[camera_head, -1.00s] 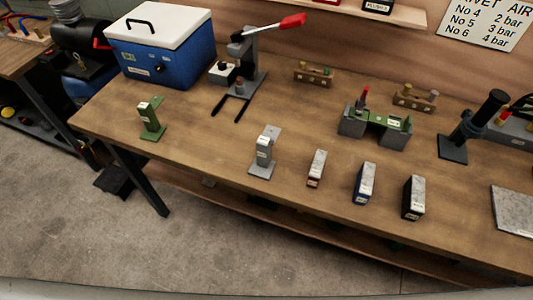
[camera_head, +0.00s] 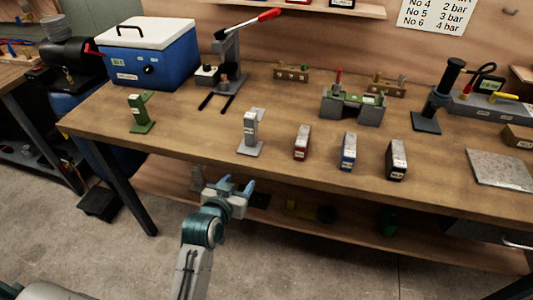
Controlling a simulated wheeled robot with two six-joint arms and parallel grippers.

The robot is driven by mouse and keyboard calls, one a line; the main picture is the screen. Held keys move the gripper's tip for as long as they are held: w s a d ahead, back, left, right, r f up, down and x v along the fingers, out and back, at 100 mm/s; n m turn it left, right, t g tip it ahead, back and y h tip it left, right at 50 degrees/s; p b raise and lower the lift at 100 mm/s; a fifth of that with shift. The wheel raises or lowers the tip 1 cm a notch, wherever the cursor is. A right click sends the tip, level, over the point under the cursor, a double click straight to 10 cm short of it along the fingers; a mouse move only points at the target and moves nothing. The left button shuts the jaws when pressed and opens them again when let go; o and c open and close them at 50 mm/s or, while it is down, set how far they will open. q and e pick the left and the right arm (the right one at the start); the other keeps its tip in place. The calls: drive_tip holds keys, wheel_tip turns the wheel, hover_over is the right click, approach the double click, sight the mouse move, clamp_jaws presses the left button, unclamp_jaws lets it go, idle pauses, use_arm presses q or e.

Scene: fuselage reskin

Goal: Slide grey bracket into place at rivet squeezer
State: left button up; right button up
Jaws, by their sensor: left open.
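The grey bracket (camera_head: 250,133) stands upright on the workbench (camera_head: 185,133), near its front edge. The rivet squeezer (camera_head: 229,55), a grey press with a red-handled lever, stands behind it near the back, with two dark rails (camera_head: 216,103) reaching forward from its base. My left gripper (camera_head: 238,187) is open and empty, in front of the bench and below its top edge, short of the grey bracket. My right gripper is out of view.
A green bracket (camera_head: 138,115) stands to the left, and a blue cooler box (camera_head: 150,55) behind it. Red (camera_head: 301,143), blue (camera_head: 348,152) and black (camera_head: 396,160) blocks stand right of the grey bracket. Bare bench top lies between bracket and rails.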

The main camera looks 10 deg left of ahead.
sight(248, 122)
use_arm(q)
drive_tip(key=w+r+t, duration=0.1)
drive_tip(key=w+r, duration=0.1)
drive_tip(key=r, duration=0.2)
drive_tip(key=w+r+t, duration=0.1)
drive_tip(key=w+r, duration=0.1)
drive_tip(key=r, duration=0.2)
drive_tip(key=w+r+t, duration=0.1)
drive_tip(key=w+r, duration=0.2)
drive_tip(key=r, duration=0.1)
drive_tip(key=shift+d+r+t, duration=0.3)
drive_tip(key=shift+r+t, duration=0.1)
drive_tip(key=w+p, duration=0.2)
drive_tip(key=w, duration=0.3)
drive_tip(key=shift+a, duration=0.1)
drive_tip(key=shift+w+f, duration=0.2)
drive_tip(key=shift+w, duration=0.25)
drive_tip(key=shift+s, duration=0.1)
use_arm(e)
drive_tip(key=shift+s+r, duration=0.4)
use_arm(q)
clamp_jaws()
